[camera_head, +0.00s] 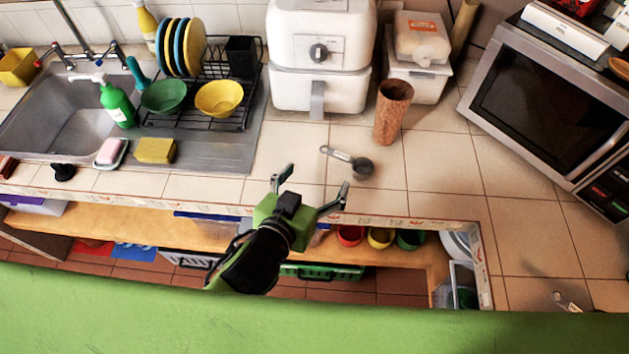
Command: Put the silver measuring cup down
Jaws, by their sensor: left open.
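A silver measuring cup (360,165) lies on the tiled counter in front of the white air fryer. Its handle points left and its bowl looks dark grey. My left gripper (316,178) is over the counter's front edge, with its two fingers spread apart and nothing between them. The cup is just beyond the fingertips and apart from them.
The air fryer (319,80) and a brown cylinder (393,112) stand behind the cup. A microwave (550,100) is at the right, a sink (70,115) and dish rack (215,115) at the left. The counter right of the cup is clear.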

